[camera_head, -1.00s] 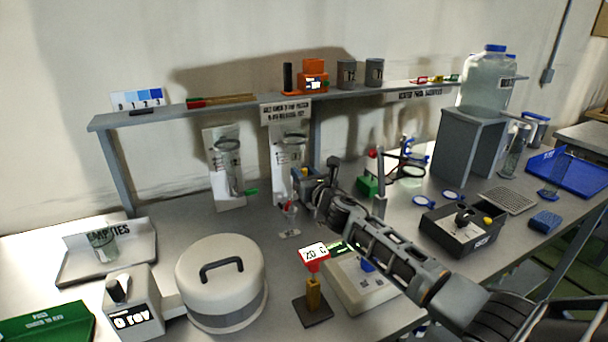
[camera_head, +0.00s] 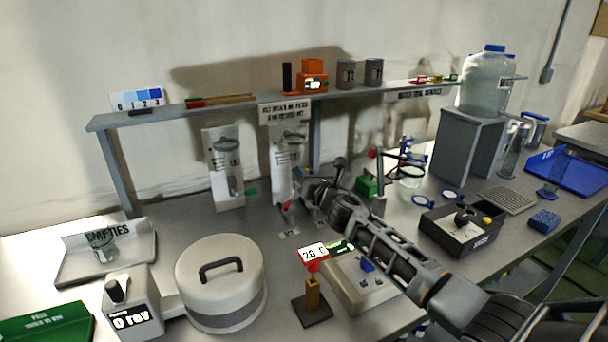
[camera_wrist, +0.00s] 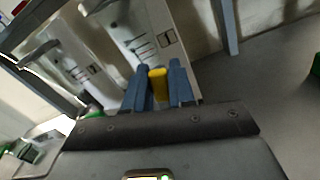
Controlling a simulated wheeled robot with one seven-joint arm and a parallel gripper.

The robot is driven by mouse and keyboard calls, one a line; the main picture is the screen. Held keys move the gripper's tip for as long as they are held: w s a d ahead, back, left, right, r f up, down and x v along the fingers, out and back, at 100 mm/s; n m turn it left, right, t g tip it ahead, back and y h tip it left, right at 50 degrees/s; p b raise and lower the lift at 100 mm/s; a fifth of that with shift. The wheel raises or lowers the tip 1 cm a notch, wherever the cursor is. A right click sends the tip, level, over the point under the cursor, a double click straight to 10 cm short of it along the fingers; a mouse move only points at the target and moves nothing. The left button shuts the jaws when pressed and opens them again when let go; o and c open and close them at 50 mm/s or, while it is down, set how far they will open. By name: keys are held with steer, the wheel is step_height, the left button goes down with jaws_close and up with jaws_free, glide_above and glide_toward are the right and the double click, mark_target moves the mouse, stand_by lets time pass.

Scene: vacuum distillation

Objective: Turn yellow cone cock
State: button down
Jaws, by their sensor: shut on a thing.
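The yellow cone cock (camera_wrist: 157,84) shows in the wrist view as a short upright yellow piece between the two blue fingers of my gripper (camera_wrist: 159,86). The fingers are shut on it from both sides. Behind it stands a white backboard (camera_wrist: 140,35) with printed marks. In the head view my gripper (camera_head: 302,190) is low in front of the right-hand white backboard (camera_head: 284,165); the cock itself is hidden there by my gripper and arm. A small red-topped part (camera_head: 288,206) sits just left of my gripper.
The left backboard (camera_head: 221,188) carries a glass column and a green handle (camera_head: 250,191). A shelf (camera_head: 230,103) runs above. A white lidded pot (camera_head: 220,295), a red-headed display stand (camera_head: 313,290) and a black tray (camera_head: 450,235) stand on the bench.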

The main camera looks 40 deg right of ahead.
steer(key=shift+s+d+f+m, duration=0.15)
steer(key=shift+d+f+m, duration=0.3)
steer(key=shift+m, duration=1.3)
steer(key=shift+s+d+f+m, duration=0.1)
steer(key=shift+d+f+m, duration=0.35)
steer(key=shift+m, duration=1.25)
steer(key=shift+s+d+f+m, duration=0.15)
steer(key=shift+d+f+m, duration=0.3)
steer(key=shift+m, duration=1.3)
steer(key=c, duration=1)
jaws_free()
steer(key=shift+c, duration=0.2)
steer(key=shift+d, duration=0.1)
